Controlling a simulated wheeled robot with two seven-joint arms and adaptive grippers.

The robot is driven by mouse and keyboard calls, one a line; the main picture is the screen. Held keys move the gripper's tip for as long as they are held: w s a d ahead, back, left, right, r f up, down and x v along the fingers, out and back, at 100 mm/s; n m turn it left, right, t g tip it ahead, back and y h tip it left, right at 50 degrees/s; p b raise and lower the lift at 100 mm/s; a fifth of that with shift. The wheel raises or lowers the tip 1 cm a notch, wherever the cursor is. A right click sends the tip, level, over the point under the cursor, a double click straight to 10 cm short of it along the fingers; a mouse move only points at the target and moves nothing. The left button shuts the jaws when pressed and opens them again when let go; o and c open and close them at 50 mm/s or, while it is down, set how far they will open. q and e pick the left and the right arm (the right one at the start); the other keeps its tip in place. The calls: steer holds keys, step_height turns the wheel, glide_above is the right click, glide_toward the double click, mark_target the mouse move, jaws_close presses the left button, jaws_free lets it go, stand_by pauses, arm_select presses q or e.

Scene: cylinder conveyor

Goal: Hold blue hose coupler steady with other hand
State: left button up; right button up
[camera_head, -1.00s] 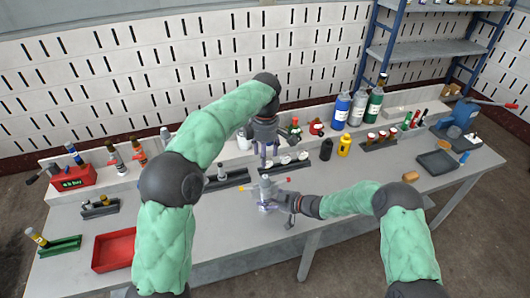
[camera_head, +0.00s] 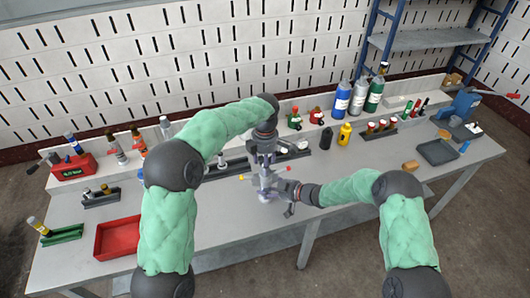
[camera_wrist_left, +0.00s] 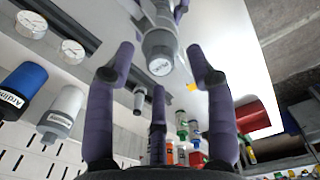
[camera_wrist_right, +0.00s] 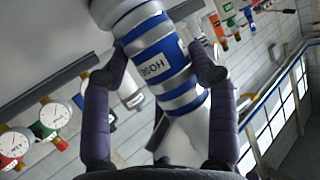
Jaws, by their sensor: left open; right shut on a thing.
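The blue hose coupler (camera_wrist_right: 160,62) is a silver cylinder with blue bands and the word HOSE, seen close up in the right wrist view. My right gripper (camera_head: 281,193) is shut on it and holds it roughly upright over the front of the table. My left gripper (camera_head: 265,164) points down just above the coupler's top end, open. In the left wrist view a round grey end (camera_wrist_left: 160,55) lies between and beyond my open fingers, which show no clear contact. In the head view the coupler is mostly hidden by my grippers.
A rack with white gauges (camera_head: 290,147) stands behind my grippers. A red tray (camera_head: 117,238) lies at the left. The tabletop (camera_head: 350,160) right of centre is fairly clear.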

arm_select(q)
steer(key=shift+f, duration=1.15)
steer(key=shift+c, duration=0.3)
jaws_close()
